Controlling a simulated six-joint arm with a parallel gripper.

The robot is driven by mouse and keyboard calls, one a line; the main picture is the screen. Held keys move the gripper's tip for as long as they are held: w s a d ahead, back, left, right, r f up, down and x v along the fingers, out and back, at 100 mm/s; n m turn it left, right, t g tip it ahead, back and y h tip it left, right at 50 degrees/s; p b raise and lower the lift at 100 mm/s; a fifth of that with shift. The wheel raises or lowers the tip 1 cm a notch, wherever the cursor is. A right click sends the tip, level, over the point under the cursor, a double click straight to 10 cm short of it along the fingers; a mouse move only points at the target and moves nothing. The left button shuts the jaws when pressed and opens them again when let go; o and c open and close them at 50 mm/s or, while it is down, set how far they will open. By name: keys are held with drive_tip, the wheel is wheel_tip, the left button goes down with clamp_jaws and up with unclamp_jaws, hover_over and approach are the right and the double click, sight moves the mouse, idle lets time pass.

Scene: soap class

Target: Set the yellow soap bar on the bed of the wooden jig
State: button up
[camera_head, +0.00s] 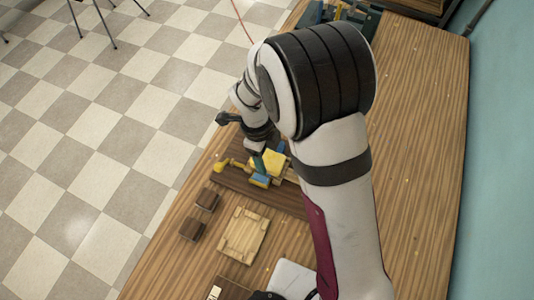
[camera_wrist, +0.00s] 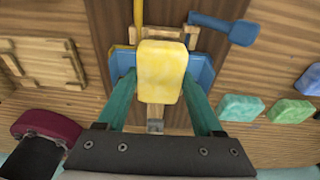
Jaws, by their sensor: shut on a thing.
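The yellow soap bar (camera_wrist: 160,70) is clasped between the two teal fingers of my gripper (camera_wrist: 162,88) in the wrist view. In the head view the soap (camera_head: 274,160) shows beside my gripper, above a dark brown board (camera_head: 234,178). A pale wooden board with raised strips (camera_head: 243,236), which looks like the jig, lies in front of it; it also shows at the upper left of the wrist view (camera_wrist: 40,60). Its bed looks bare. Small pale wooden parts (camera_wrist: 157,34) show behind the soap; the soap hides most of them. I cannot tell the gap under the soap.
Two small dark brown blocks (camera_head: 207,199) (camera_head: 192,229) lie left of the pale board. A blue tool (camera_wrist: 235,28) and green soap bars (camera_wrist: 240,107) lie to the right in the wrist view. A yellow tool (camera_head: 222,167) lies near the table's left edge.

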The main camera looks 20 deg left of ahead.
drive_tip(key=shift+f, duration=0.45)
idle(0.4)
drive_tip(key=o, duration=1.5)
drive_tip(key=shift+r, duration=3)
